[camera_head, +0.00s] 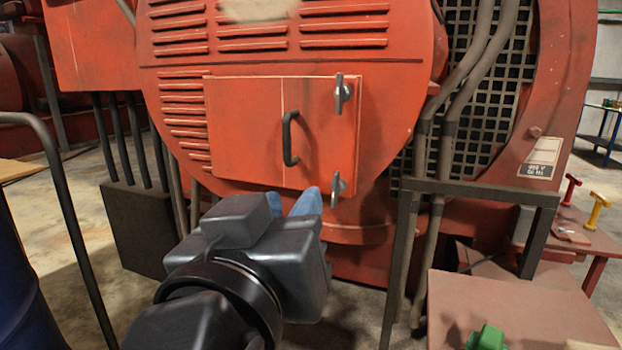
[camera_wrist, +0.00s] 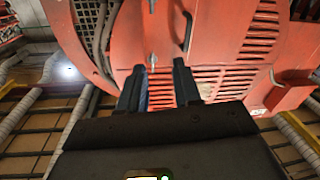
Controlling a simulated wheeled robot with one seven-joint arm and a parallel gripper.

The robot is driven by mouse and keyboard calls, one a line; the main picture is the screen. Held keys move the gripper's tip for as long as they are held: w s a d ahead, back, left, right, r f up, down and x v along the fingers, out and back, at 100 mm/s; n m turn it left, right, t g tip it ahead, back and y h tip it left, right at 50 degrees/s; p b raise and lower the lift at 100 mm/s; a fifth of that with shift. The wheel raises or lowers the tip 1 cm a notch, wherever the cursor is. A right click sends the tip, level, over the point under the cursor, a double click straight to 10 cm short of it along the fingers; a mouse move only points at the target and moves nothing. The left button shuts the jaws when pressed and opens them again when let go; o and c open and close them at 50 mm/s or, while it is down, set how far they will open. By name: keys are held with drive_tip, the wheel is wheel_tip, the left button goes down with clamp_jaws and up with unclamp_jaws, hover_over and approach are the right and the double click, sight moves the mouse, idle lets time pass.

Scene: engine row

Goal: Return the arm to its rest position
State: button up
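My gripper (camera_head: 291,202) is in front of the red engine housing, just below a square red hatch door (camera_head: 245,135). Its two blue-tipped fingers are spread with a gap between them, and nothing shows in the gap. In the wrist view my gripper (camera_wrist: 158,82) also appears open, facing the red housing. My arm reaches up from the bottom of the head view. The hatch door looks closed and has a black handle (camera_head: 289,138). An upper latch (camera_head: 342,93) and a lower latch (camera_head: 337,187) sit at its right edge. The fingers look apart from the handle.
A dark metal frame (camera_head: 480,190) stands to the right, near a reddish table (camera_head: 520,310) with a green object (camera_head: 487,338). A blue drum (camera_head: 22,290) and a bent black rail (camera_head: 75,220) are at left. Grey pipes (camera_head: 465,75) run down the housing.

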drive_tip(key=s+d+f+n+g+y+p, duration=0.1)
drive_tip(key=s+d+f+n+y, duration=0.2)
drive_tip(key=f, duration=0.5)
drive_tip(key=s+d+f+n+g+y+p, duration=0.1)
drive_tip(key=s+d+f, duration=0.1)
drive_tip(key=d+f, duration=0.4)
drive_tip(key=s+d+f+n+y+p, duration=0.1)
drive_tip(key=s+d+f+n+y, duration=0.15)
drive_tip(key=f, duration=0.65)
drive_tip(key=s+d+r+m+h+p, duration=0.1)
drive_tip(key=s+d+m, duration=0.2)
drive_tip(key=s, duration=0.9)
drive_tip(key=s+d+m+g+h+p, duration=0.1)
drive_tip(key=s+d+m, duration=0.2)
drive_tip(key=s+d, duration=0.6)
drive_tip(key=v, duration=0.4)
